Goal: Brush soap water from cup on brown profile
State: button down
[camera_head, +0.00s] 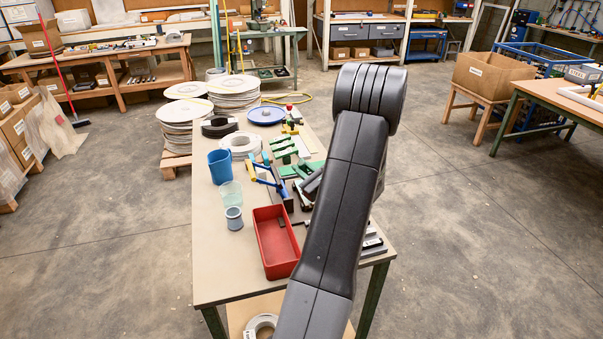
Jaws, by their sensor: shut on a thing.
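Three vessels stand on the left side of the workbench: a blue cup (220,165), a clear greenish cup (230,194) and a small grey-blue cup (234,219). I cannot tell which holds soap water; no liquid or foam can be made out. No brown profile can be picked out. Some grey and dark bars (373,243) lie at the bench's right edge, partly behind my arm. No brush can be made out. My arm rises across the middle of the picture and hides part of the bench; my gripper is hidden behind it.
A red tray (274,243) sits at the front of the workbench (222,265). Green clamp-like parts (287,148), a blue-and-yellow tool and a white ring (239,143) lie farther back. Stacked reels (183,125) stand behind left. Open floor lies right of the bench.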

jog(key=shift+r+p, duration=0.6)
jog(key=shift+r, duration=1.05)
jog(key=shift+f, duration=0.1)
